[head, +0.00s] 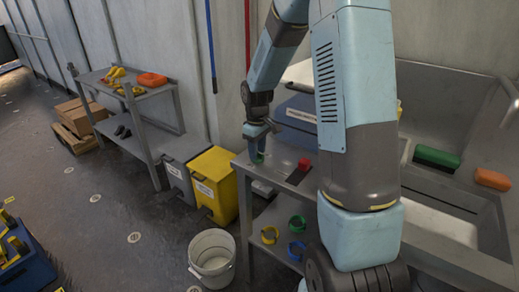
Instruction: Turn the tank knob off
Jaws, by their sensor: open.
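My gripper (257,157) hangs at the left end of the grey bench (243,166), its jaws open near the bench top. A small green patch shows at its tips; I cannot tell whether it is part of the gripper or a separate thing. A small red piece (303,164) is on the bench to the right of the gripper, apart from it; I cannot tell whether it is a knob. A blue tank-like body with a white label (301,115) is behind my arm and partly hidden by it. No tank knob can be clearly made out.
A yellow bin (215,184), a grey bin (178,165) and a white bucket (212,255) stand left of the bench. Coloured rings (297,224) are on its lower shelf. A sink (450,215) with green and orange sponges is at right. Floor is open at left.

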